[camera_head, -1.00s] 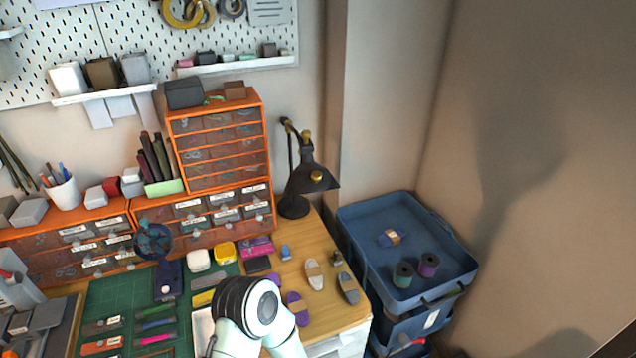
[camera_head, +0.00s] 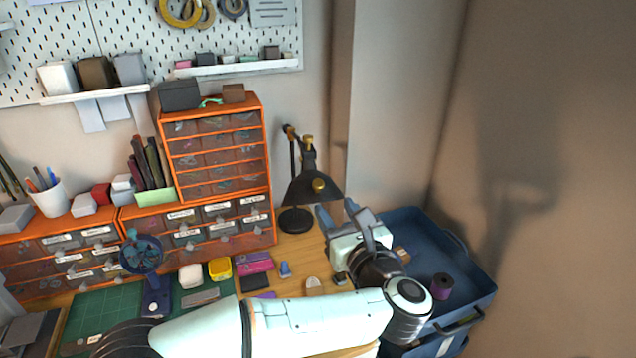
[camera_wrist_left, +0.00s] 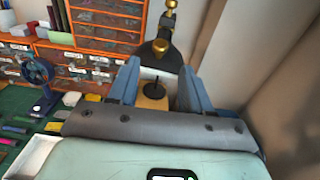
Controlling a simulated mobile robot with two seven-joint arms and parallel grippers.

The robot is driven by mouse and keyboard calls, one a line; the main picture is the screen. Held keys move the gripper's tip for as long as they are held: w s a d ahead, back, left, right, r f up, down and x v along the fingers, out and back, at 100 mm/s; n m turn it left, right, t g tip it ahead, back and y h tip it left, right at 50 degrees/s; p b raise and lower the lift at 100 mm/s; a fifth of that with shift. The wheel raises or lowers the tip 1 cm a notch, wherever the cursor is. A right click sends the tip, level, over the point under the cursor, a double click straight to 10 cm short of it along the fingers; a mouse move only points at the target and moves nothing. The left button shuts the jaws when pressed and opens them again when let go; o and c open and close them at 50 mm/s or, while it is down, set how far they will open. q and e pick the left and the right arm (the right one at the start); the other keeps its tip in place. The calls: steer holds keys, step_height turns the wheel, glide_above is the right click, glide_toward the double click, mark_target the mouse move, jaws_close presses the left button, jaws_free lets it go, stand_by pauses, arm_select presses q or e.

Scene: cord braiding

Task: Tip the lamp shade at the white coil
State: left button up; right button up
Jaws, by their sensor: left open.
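The black lamp shade (camera_head: 305,190) hangs from a jointed desk lamp with brass knobs, at the back right of the desk. Its opening faces down, above its round black base (camera_head: 295,220). The white coil (camera_head: 313,285) lies on the wood in front of the lamp, partly hidden by my left arm. My left gripper (camera_head: 337,211) is open and empty, just below and right of the shade, with no contact visible. In the left wrist view, the shade (camera_wrist_left: 158,57) appears beyond and between the open fingers. My right gripper is not in view.
A blue tote (camera_head: 471,290) with a purple spool (camera_head: 442,286) stands right of the desk, partly behind my gripper. Orange drawer cabinets (camera_head: 215,105) stand left of the lamp. A small blue fan (camera_head: 141,254) stands on the green mat. The wall is close behind the lamp.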

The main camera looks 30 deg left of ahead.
mark_target(321, 187)
arm_select(q)
steer(key=p+x, duration=0.2)
steer(key=x, duration=0.8)
steer(key=shift+w+a, duration=0.1)
steer(key=shift+w, duration=0.1)
steer(key=shift+f, duration=0.1)
jaws_close()
